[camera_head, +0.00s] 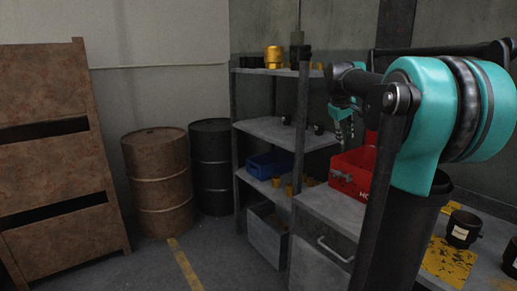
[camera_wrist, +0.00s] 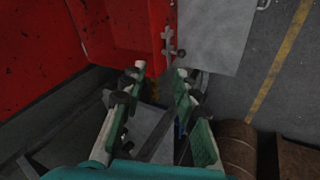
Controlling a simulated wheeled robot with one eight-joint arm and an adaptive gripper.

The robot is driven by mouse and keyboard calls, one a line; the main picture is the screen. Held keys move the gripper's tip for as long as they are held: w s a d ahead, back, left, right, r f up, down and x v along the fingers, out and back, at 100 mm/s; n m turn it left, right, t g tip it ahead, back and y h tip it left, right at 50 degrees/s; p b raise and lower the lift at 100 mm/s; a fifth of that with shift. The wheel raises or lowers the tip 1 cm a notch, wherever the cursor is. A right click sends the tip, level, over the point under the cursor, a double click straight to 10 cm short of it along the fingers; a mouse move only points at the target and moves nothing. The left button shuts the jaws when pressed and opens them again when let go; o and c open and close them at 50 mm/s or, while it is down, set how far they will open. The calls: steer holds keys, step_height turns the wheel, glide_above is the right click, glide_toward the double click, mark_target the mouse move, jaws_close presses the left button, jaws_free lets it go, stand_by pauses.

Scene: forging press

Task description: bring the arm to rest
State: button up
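My gripper (camera_wrist: 160,76) is open, its teal and grey fingers apart in the wrist view with nothing visible held between them. In the head view my gripper (camera_head: 343,122) points down, in front of the shelving and just left of and above the red bin (camera_head: 350,177). The red bin also shows large in the wrist view (camera_wrist: 115,30), beyond and to the left of the fingers. My teal arm fills the right of the head view and hides part of the bench behind it.
A metal shelf (camera_head: 270,129) holds a blue bin (camera_head: 268,166) and several small dark and brass parts. A brown barrel (camera_head: 160,185), a black barrel (camera_head: 211,160) and a rusty rack (camera_head: 55,160) stand left. Black parts (camera_head: 462,229) sit on the bench at right. Floor is clear front left.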

steer(key=s+a+f+m+y, duration=0.1)
steer(key=s+a+f, duration=0.3)
steer(key=s+f, duration=0.6)
steer(key=s+a+f+m+y, duration=0.1)
steer(key=s+a+f, duration=0.3)
steer(key=s+f, duration=0.6)
steer(key=s+a+f+m+y, duration=0.1)
steer(key=s+a+f, duration=0.4)
steer(key=s+f, duration=0.6)
step_height(320, 180, down, 4)
steer(key=shift+r+m+y, duration=0.1)
steer(key=shift+m+y, duration=0.3)
steer(key=shift+m, duration=0.2)
steer(key=shift+w+d, duration=0.1)
